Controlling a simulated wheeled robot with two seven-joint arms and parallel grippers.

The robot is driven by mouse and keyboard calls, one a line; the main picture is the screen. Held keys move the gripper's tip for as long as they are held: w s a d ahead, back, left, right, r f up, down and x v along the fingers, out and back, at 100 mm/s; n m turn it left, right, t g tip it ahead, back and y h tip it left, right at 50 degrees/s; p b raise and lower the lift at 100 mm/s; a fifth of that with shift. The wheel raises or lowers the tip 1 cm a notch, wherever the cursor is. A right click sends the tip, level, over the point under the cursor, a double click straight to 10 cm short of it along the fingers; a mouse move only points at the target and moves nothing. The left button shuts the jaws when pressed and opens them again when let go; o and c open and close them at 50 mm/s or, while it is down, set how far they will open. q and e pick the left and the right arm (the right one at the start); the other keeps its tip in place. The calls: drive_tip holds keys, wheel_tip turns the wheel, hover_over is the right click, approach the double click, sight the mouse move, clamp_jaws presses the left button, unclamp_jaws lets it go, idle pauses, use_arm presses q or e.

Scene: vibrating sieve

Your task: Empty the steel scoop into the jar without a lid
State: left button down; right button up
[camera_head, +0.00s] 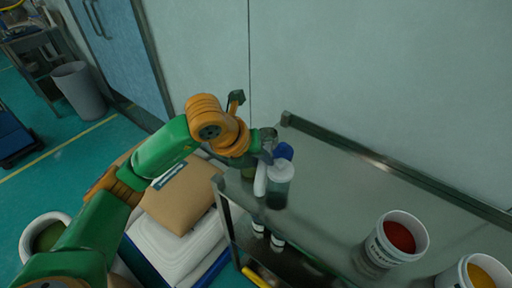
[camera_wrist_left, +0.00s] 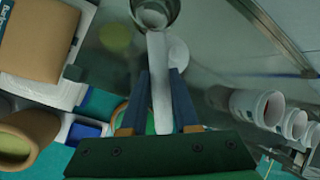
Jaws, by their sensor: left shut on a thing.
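My left gripper (camera_wrist_left: 160,88) is shut on the pale handle of the steel scoop (camera_wrist_left: 158,75). The scoop's round metal cup (camera_wrist_left: 141,4) points away from the fingers, with speckled material (camera_wrist_left: 153,18) inside. In the head view the left gripper (camera_head: 262,150) is over the bench's left end, partly hidden by its own wrist. A clear jar with a white lid (camera_head: 281,171) stands beside it; its lid shows in the wrist view (camera_wrist_left: 179,52). A jar with olive-yellow contents (camera_wrist_left: 115,38) is left of the scoop; I cannot clearly see its rim. My right gripper is out of view.
White tubs with red (camera_head: 399,238) and yellow (camera_head: 482,276) contents stand on the metal bench (camera_head: 340,180) at right. Sacks (camera_head: 180,200) are stacked at left. The bench middle is clear.

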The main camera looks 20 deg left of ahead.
use_arm(q)
drive_tip(key=shift+d+r+y+p, duration=0.35)
drive_tip(key=shift+r+y+p, duration=0.5)
drive_tip(key=shift+y+p, duration=0.1)
wheel_tip(320, 180, up, 2)
drive_tip(key=shift+w+r+p, duration=0.1)
drive_tip(key=shift+p, duration=0.5)
drive_tip(key=shift+r, duration=0.85)
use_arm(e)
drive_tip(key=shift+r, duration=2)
